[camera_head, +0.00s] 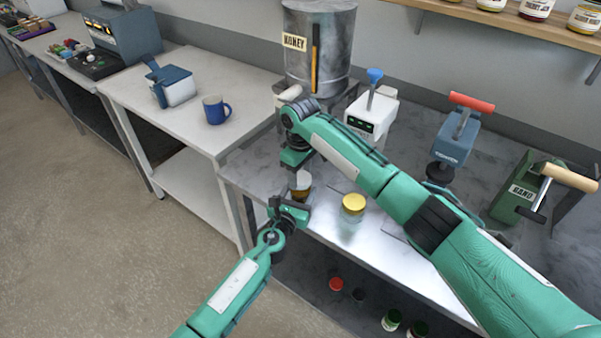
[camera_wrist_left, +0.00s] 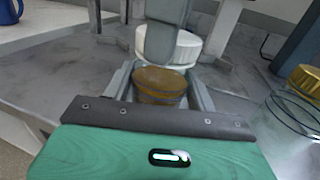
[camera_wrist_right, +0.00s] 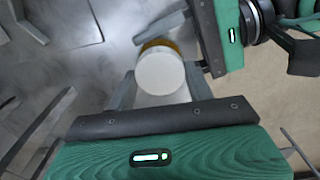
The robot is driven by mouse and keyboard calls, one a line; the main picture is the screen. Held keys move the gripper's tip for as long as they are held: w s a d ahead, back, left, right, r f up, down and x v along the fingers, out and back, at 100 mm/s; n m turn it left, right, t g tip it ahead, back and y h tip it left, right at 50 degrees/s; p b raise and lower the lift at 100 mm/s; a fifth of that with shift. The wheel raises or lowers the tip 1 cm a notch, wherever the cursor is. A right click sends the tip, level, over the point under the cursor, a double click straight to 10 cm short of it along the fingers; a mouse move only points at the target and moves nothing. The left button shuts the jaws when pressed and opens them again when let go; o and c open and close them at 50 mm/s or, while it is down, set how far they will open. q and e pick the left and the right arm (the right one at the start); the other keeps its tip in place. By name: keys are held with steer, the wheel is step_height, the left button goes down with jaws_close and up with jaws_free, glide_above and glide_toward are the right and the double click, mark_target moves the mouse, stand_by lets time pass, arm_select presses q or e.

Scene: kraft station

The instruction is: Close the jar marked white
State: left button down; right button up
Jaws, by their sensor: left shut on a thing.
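A small jar with amber-brown contents (camera_head: 302,188) is held upright at the workbench's left end. It also shows in the left wrist view (camera_wrist_left: 160,88). My left gripper (camera_head: 291,210) is shut on this jar. A white lid (camera_wrist_left: 168,46) sits right above the jar's mouth; the right wrist view shows its round top (camera_wrist_right: 160,72) with an amber rim behind it. I cannot tell whether it is seated. My right gripper (camera_wrist_right: 160,88) points down from above, its fingers on both sides of the lid. Whether they grip it is unclear. No marking is readable on the jar.
A clear jar with a yellow lid (camera_head: 352,206) stands on the workbench, right of the held jar. A honey drum (camera_head: 318,50) and several bench devices stand behind. A blue mug (camera_head: 216,109) is on the left table. More jars are on the lower shelf.

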steer(key=o, duration=1.2)
steer(key=shift+c, duration=0.2)
step_height(320, 180, up, 12)
arm_select(q)
steer(key=shift+c, duration=1.9)
jaws_free()
